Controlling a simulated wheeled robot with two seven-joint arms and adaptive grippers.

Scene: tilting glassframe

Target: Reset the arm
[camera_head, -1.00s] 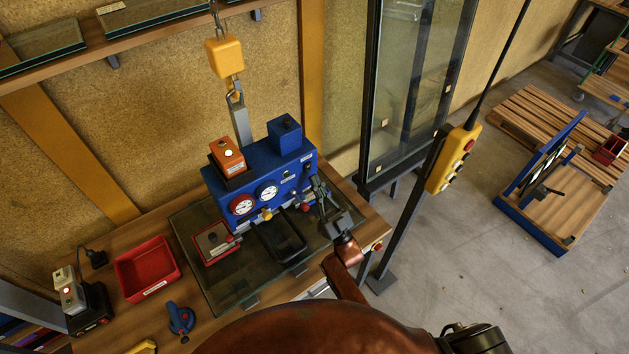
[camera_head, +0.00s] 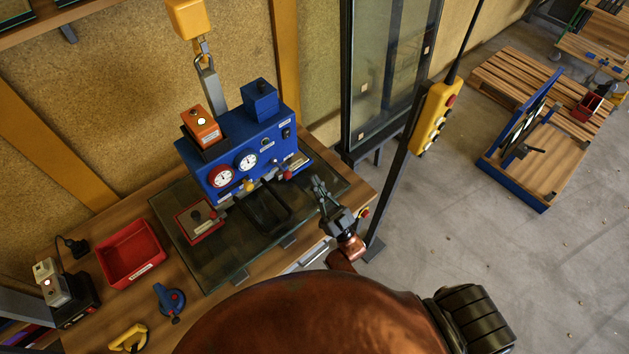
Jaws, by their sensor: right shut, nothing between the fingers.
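My right gripper (camera_head: 321,188) is at the right edge of the workbench, just right of the blue device. Its fingers are together with nothing between them, and it is apart from the device. The blue device (camera_head: 225,160) with a red gauge and a white gauge stands on a dark glass plate (camera_head: 210,273). An orange box (camera_head: 202,125) and a small blue box (camera_head: 259,98) are on its top. My left gripper is not in view.
A red bin (camera_head: 131,254), a blue suction cup (camera_head: 169,300) and a yellow-handled tool (camera_head: 129,338) lie on the left of the bench. A yellow control pendant (camera_head: 432,115) hangs to the right. A glass frame (camera_head: 388,70) stands behind.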

